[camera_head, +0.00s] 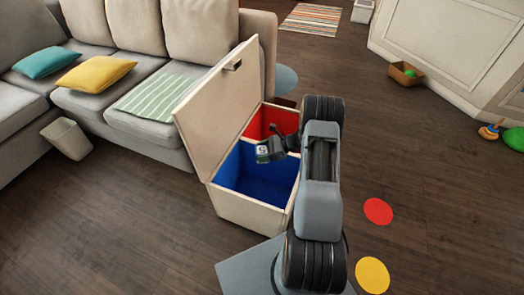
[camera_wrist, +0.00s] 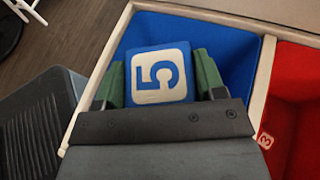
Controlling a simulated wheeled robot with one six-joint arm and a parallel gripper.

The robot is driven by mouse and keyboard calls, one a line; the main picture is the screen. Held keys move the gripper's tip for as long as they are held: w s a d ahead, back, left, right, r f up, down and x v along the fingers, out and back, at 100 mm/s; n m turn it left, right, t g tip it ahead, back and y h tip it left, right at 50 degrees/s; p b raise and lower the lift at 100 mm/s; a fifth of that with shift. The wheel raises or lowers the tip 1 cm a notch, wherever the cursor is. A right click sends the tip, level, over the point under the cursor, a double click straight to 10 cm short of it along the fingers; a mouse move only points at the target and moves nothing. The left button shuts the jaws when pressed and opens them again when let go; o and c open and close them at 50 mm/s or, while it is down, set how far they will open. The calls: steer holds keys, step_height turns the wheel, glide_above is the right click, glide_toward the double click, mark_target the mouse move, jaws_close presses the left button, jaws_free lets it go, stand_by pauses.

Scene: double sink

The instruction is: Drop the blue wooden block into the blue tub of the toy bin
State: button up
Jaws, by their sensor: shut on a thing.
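The blue wooden block (camera_wrist: 158,76) with a white number 5 face is held between the green fingers of my gripper (camera_wrist: 161,80) in the wrist view. In the head view my gripper (camera_head: 268,150) holds the block (camera_head: 262,153) above the toy bin (camera_head: 243,210), near the divider. The bin's lid (camera_head: 215,105) stands open to the left. The blue tub (camera_head: 257,185) is the near compartment and looks empty where visible. In the wrist view the block appears over the blue tub (camera_wrist: 226,50); my gripper hides part of that tub.
The red tub (camera_head: 258,122) is the far compartment; a small red block with a white mark (camera_wrist: 265,141) shows in it. A sofa (camera_head: 150,120) stands left of the bin. Red (camera_head: 378,211) and yellow (camera_head: 372,275) discs lie on the floor to the right.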

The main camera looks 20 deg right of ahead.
steer(key=shift+f+b, duration=0.85)
steer(key=shift+f, duration=0.75)
steer(key=o, duration=1)
steer(key=p+v, duration=0.3)
steer(key=v, duration=1)
steer(key=shift+s+d, duration=0.2)
steer(key=shift+d, duration=0.1)
steer(key=shift+r, duration=0.1)
